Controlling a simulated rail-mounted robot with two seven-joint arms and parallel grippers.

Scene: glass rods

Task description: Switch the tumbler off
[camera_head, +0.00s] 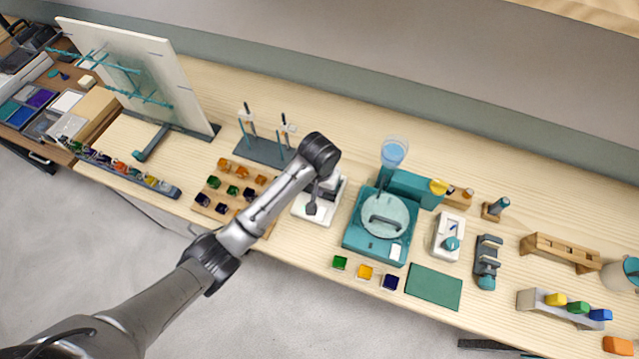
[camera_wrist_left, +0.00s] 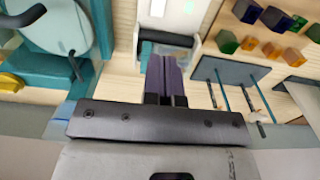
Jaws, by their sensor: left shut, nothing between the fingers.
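The white machine with a dark roller, which looks like the tumbler (camera_head: 325,217), stands between the colored blocks and the teal machine. It also shows in the left wrist view (camera_wrist_left: 192,22), with its dark roller (camera_wrist_left: 168,39) across the white frame. I cannot read the state of its switch. My left gripper (camera_head: 316,190) is over this machine and partly hides it. In the wrist view its fingers (camera_wrist_left: 165,62) are together and empty, with the tips at the roller's edge. I cannot tell whether they touch it. My right gripper is not in view.
A teal machine with a round disc (camera_head: 385,216) stands close on the right. A wooden tray of colored blocks (camera_head: 232,190) is on the left. A dark stand with upright rods (camera_head: 263,151) is behind. A green mat (camera_head: 434,287) lies at the front right.

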